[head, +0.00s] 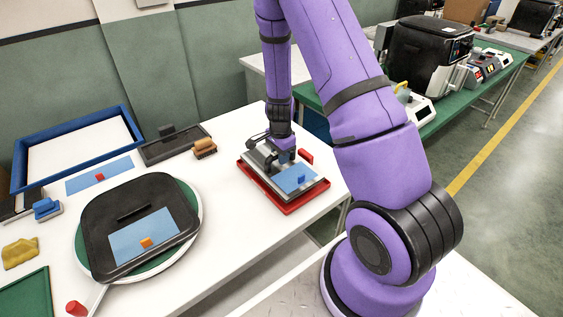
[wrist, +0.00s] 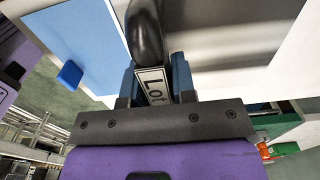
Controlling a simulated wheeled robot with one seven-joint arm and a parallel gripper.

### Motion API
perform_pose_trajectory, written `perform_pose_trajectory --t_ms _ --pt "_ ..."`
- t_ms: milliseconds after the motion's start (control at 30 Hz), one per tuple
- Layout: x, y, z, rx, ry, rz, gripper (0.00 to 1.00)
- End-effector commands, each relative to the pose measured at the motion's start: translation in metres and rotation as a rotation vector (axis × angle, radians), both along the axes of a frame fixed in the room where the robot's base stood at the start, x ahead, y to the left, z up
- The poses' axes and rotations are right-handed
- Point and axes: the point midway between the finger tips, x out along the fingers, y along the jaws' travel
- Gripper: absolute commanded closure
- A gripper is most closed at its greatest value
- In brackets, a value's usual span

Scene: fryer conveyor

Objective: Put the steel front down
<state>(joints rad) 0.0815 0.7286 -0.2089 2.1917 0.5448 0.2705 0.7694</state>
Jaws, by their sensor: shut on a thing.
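The steel front (head: 263,174), a flat grey panel with a blue rectangle (head: 295,178) and a small blue knob on it, is at or just above a red tray (head: 287,209) at the table's right end. I cannot tell whether it touches the tray. My gripper (head: 282,155) points down over the panel's far part. In the wrist view, my gripper (wrist: 154,84) is shut on the front's black handle (wrist: 146,35), with a "Lot" label (wrist: 152,86) between the blue fingertips. The steel surface (wrist: 225,40) shows beside the handle. The panel's underside is hidden.
A black front (head: 100,245) lies on a round green-and-white stand left of centre. Behind are a blue-rimmed tray (head: 72,126), a dark panel (head: 175,148) and an orange-brown block (head: 205,147). A red block (head: 306,156) is close beside my gripper. White table is clear between stand and red tray.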

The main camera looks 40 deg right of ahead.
Motion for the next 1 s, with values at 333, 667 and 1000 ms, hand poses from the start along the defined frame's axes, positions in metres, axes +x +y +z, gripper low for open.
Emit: perform_pose_trajectory --t_ms 333,667,1000 --pt "0.006 -0.009 -0.033 0.001 0.001 -0.001 1.0" --pt "0.006 -0.009 -0.037 -0.001 -0.001 0.0 1.0" --pt "0.006 -0.009 -0.039 0.0 0.0 0.0 0.5"
